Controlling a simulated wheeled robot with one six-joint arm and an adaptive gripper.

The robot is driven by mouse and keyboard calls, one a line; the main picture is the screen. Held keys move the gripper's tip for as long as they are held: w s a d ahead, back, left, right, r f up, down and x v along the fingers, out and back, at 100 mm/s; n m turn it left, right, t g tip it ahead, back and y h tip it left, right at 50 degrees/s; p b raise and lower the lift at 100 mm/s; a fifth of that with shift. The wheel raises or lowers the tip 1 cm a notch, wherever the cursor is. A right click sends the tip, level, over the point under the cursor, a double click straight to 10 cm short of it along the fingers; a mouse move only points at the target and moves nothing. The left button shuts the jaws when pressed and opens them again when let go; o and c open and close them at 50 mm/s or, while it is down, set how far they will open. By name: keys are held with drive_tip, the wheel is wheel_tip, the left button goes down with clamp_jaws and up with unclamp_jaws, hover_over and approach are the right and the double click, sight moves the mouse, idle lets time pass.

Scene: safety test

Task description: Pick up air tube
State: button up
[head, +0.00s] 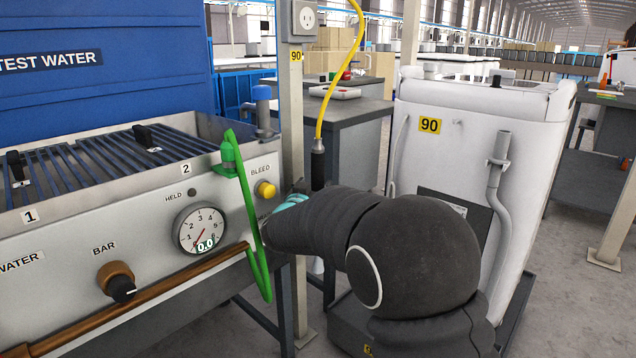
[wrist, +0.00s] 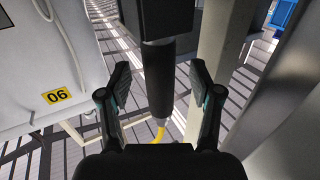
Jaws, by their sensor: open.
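A yellow tube (head: 331,85) hangs down beside the pale post and ends in a black grip (head: 318,165). In the wrist view the black grip (wrist: 159,88) stands between the two fingers of my gripper (wrist: 160,72), with a gap on both sides. A bit of the yellow tube (wrist: 160,134) shows at the grip's lower end there. My gripper is open. In the head view only a teal part of my gripper (head: 291,202) shows, and my dark arm hides the rest. A green tube (head: 250,205) hangs in a loop on the test bench front.
The water test bench (head: 150,215) with gauge and knobs stands at the left. A pale post (head: 292,120) rises close to the grip. A white cabinet (head: 535,130) marked 90 stands at the right. A grey workbench (head: 360,115) lies behind.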

sight(316, 183)
drive_tip(key=shift+w+d+f, duration=0.1)
drive_tip(key=shift+w+d, duration=0.1)
drive_tip(key=shift+w, duration=0.65)
drive_tip(key=shift+w+d, duration=0.15)
drive_tip(key=shift+w, duration=0.7)
clamp_jaws()
